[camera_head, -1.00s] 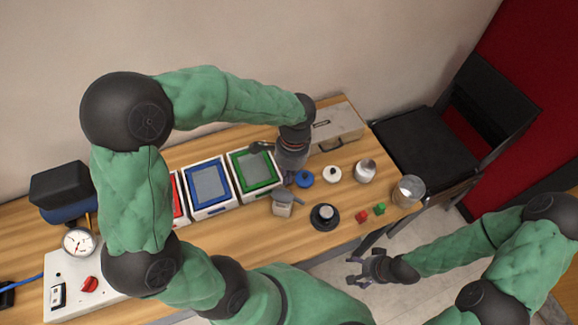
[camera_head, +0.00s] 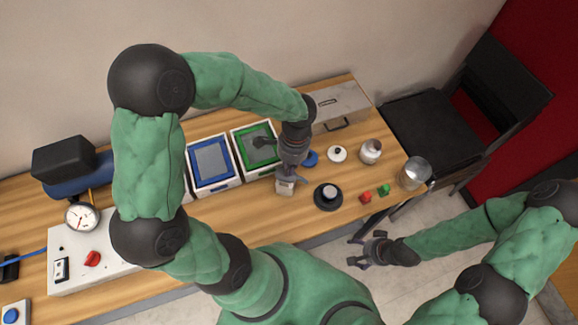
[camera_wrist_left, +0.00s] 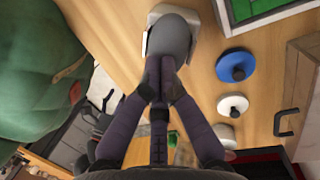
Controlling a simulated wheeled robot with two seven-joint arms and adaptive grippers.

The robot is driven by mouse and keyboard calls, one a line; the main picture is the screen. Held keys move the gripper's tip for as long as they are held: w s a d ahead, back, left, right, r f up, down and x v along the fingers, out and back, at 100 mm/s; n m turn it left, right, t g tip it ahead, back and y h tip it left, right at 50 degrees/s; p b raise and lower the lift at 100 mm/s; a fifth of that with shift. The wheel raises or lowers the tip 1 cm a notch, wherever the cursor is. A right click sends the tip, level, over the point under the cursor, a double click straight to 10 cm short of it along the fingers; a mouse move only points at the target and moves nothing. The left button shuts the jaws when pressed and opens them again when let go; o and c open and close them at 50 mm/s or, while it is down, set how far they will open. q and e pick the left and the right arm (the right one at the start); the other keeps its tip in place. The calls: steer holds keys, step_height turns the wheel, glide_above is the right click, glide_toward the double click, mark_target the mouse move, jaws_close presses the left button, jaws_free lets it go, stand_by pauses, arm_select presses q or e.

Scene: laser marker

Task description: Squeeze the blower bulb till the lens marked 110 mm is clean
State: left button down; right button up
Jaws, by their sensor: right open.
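The blower bulb (camera_wrist_left: 174,37) looks like a grey, rounded body on a light holder (camera_wrist_left: 152,17) in the left wrist view. In the head view the light holder (camera_head: 285,187) stands right of the framed trays, with a grey part on it under my left gripper (camera_head: 288,172). In the left wrist view the fingertips (camera_wrist_left: 160,84) are close together at the bulb's near end; whether they grip it is unclear. My right gripper (camera_head: 368,250) is open and empty beyond the table's front edge. No 110 mm marking is legible; a black round piece (camera_head: 328,196) may be a lens.
Blue (camera_head: 311,159) and white (camera_head: 337,154) round pieces, metal jars (camera_head: 371,151), and red (camera_head: 366,198) and green blocks (camera_head: 384,190) stand to the right. Blue (camera_head: 211,165) and green (camera_head: 257,148) framed trays lie left of the gripper. A metal box (camera_head: 342,105) stands behind.

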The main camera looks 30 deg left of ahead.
arm_select(q)
steer(key=shift+f, duration=0.55)
steer(key=shift+s+r, duration=0.1)
steer(key=shift+w+r+p, duration=0.2)
steer(key=shift+r+p, duration=0.4)
steer(key=shift+r, duration=0.05)
steer(key=r+p, duration=0.3)
steer(key=shift+w+r, duration=0.25)
steer(key=shift+w, duration=0.05)
step_height(320, 180, up, 9)
steer(key=w, duration=0.1)
steer(key=shift+w+d+p, duration=0.2)
steer(key=shift+w+p, duration=0.1)
steer(key=shift+w, duration=0.05)
